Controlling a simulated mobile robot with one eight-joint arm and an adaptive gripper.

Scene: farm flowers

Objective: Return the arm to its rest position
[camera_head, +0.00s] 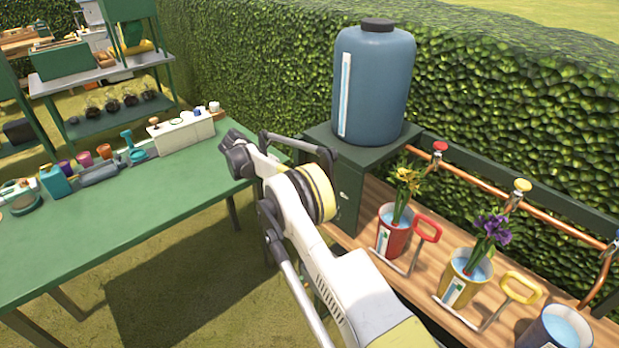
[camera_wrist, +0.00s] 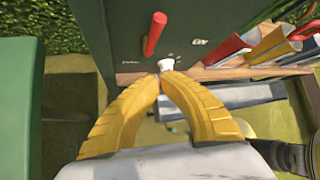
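My gripper (camera_wrist: 166,76) shows in the wrist view with two yellow fingers that arch together until their tips meet, or nearly meet. No held object shows between them. A small white piece (camera_wrist: 166,64) shows right at the fingertips; I cannot tell whether they touch it. Just beyond is the dark green front of a stand (camera_wrist: 105,25) with a red lever (camera_wrist: 155,35) and the marking "ON". In the head view my arm (camera_head: 325,275) reaches from the bottom edge toward this stand (camera_head: 352,185); the fingers are hidden there.
A blue tank (camera_head: 385,85) sits on the stand. A wooden bench (camera_head: 410,280) on the right holds a red bucket (camera_head: 390,242) and a yellow bucket (camera_head: 452,290), both with flowers, and a blue bucket (camera_head: 535,338). A green table (camera_head: 110,240) is left, its near part clear.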

